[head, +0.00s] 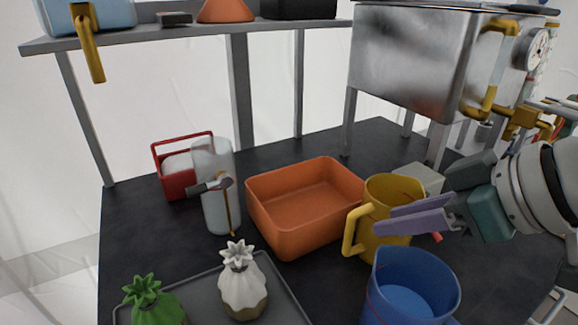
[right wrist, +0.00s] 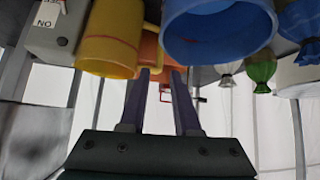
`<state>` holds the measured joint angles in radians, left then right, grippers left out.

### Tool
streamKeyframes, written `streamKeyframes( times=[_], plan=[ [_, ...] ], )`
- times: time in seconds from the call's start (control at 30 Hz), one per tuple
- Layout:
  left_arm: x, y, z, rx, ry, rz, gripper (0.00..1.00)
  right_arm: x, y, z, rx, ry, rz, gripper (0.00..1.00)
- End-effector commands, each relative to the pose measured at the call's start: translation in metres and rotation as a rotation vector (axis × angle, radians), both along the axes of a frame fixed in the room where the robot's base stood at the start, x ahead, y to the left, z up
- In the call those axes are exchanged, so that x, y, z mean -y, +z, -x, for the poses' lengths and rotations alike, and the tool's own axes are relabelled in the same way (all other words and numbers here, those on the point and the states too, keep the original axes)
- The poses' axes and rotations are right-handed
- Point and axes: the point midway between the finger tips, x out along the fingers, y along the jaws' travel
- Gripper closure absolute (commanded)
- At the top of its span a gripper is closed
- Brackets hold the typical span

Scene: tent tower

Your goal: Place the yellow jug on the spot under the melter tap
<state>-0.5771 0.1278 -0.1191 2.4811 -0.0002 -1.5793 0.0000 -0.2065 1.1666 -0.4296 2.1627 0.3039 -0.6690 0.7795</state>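The yellow jug (head: 385,190) stands upright on the dark table, its handle toward the left. It also shows at the upper left of the right wrist view (right wrist: 108,40). My right gripper (head: 382,222) comes in from the right, its purple fingers apart and overlapping the jug's near side. In the right wrist view the fingers (right wrist: 160,78) are open, with the jug's handle close to their tips; contact cannot be told. The melter is a metal tank (head: 405,60) on legs with a brass tap (head: 520,122). The spot under the tap is not visible behind my arm.
A blue jug (head: 412,285) stands close in front of the yellow jug. An orange bin (head: 290,235) is left of it, and a grey box (head: 425,178) behind it.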

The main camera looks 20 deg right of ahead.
Motion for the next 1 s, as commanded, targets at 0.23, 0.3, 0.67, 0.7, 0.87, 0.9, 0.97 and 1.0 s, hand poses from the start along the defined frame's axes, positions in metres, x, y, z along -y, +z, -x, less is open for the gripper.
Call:
streamKeyframes(
  times=[0.23, 0.3, 0.67, 0.7, 0.87, 0.9, 0.97, 1.0],
  plan=[
    [0.001, -0.009, 0.001, -0.004, 0.0, 0.002, 0.5, -0.006, -0.021, -0.02, 0.003, 0.001, -0.001, 0.69],
    [0.001, -0.009, 0.001, -0.005, 0.002, 0.004, 0.5, -0.007, -0.024, -0.023, 0.002, 0.002, 0.0, 0.69],
    [0.004, -0.019, 0.002, -0.006, 0.007, 0.013, 0.5, -0.012, -0.061, -0.05, 0.003, 0.002, -0.001, 0.69],
    [0.004, -0.019, 0.002, -0.006, 0.007, 0.013, 0.5, -0.013, -0.063, -0.052, 0.002, 0.003, -0.001, 0.69],
    [0.003, -0.019, 0.002, -0.006, 0.007, 0.013, 0.5, -0.014, -0.065, -0.054, 0.0, 0.006, 0.001, 0.69],
    [0.003, -0.019, 0.002, -0.006, 0.007, 0.013, 0.5, -0.014, -0.065, -0.054, 0.0, 0.006, 0.001, 0.69],
    [0.003, -0.019, 0.002, -0.006, 0.008, 0.012, 0.5, -0.014, -0.065, -0.054, 0.0, 0.005, 0.001, 0.69],
    [0.003, -0.019, 0.002, -0.006, 0.007, 0.012, 0.5, -0.014, -0.065, -0.054, 0.0, 0.005, 0.001, 0.71]
  ],
)
